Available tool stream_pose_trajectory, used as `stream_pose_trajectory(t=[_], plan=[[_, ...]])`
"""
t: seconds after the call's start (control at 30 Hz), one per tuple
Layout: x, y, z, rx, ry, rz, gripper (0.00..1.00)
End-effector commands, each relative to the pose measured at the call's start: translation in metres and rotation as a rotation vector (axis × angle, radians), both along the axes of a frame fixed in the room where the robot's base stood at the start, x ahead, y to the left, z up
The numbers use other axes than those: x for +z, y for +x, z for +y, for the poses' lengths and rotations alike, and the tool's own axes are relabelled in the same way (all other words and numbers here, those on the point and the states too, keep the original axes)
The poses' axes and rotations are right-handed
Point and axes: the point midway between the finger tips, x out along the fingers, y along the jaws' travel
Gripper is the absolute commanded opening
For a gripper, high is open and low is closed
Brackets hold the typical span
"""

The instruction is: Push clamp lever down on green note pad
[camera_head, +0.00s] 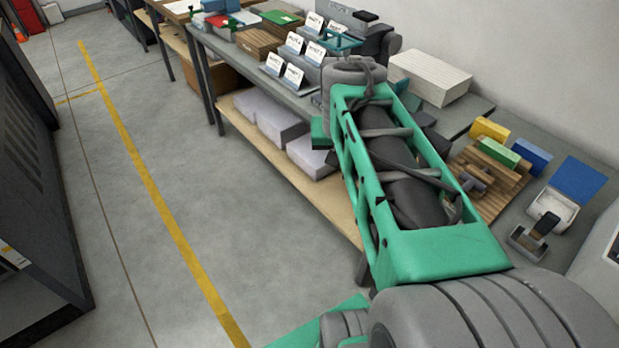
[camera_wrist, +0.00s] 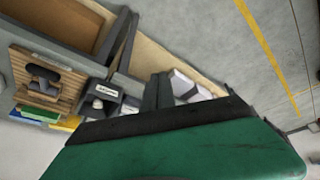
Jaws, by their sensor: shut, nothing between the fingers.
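A flat green pad (camera_head: 280,17) lies on the far part of the bench at the top of the head view. It is small there, and I cannot make out a clamp lever on it. My gripper is seen closely in the wrist view as a large green piece with a black edge (camera_wrist: 165,122); it is shut and empty. In the head view my green arm reaches away over the bench, and it hides most of the gripper. The gripper is apart from the flat green pad, nearer to the camera.
White cards (camera_head: 293,42) stand in rows on the bench. Nearer are a white stack (camera_head: 430,77), a wooden rack (camera_head: 488,190), and yellow, green (camera_head: 499,152) and blue blocks. White boxes (camera_head: 280,120) sit on the lower shelf. The floor (camera_head: 215,190) left of the bench is clear.

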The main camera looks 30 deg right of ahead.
Motion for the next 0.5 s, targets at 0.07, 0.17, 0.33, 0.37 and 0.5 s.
stream_pose_trajectory(t=[0.07, 0.17, 0.33, 0.37, 0.5], plan=[[-0.004, 0.000, 0.016, 0.045, 0.004, 0.005, 0.00], [-0.010, -0.001, 0.035, 0.100, 0.008, 0.011, 0.00], [-0.020, -0.004, 0.062, 0.179, 0.015, 0.021, 0.00], [-0.021, -0.004, 0.065, 0.189, 0.016, 0.021, 0.00], [-0.024, -0.006, 0.075, 0.217, 0.018, 0.025, 0.00]])
